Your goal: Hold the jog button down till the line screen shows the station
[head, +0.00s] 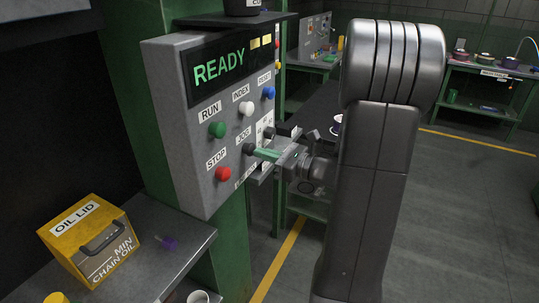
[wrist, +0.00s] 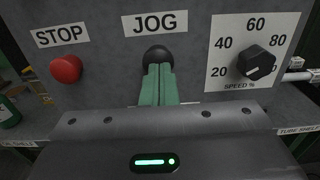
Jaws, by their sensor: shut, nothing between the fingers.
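The black jog button (wrist: 158,55) sits under the JOG label on the grey control panel (head: 171,89). In the head view the button (head: 249,149) is at the lower middle of the panel. My gripper (wrist: 157,70) is shut and empty, with its green fingertips at the jog button's face. The tips overlap the button's lower part; whether they press it in, I cannot tell. In the head view my gripper (head: 258,152) also reaches the button from the right. The line screen (head: 229,64) at the panel's top shows READY in green, with two yellow blocks beside it.
A red STOP button (wrist: 66,69) is left of the jog button, and a speed dial (wrist: 255,63) is right. Green RUN (head: 217,129), white INDEX (head: 246,108) and blue RESET (head: 268,92) buttons are above. A yellow oil box (head: 73,259) stands on the bench at lower left.

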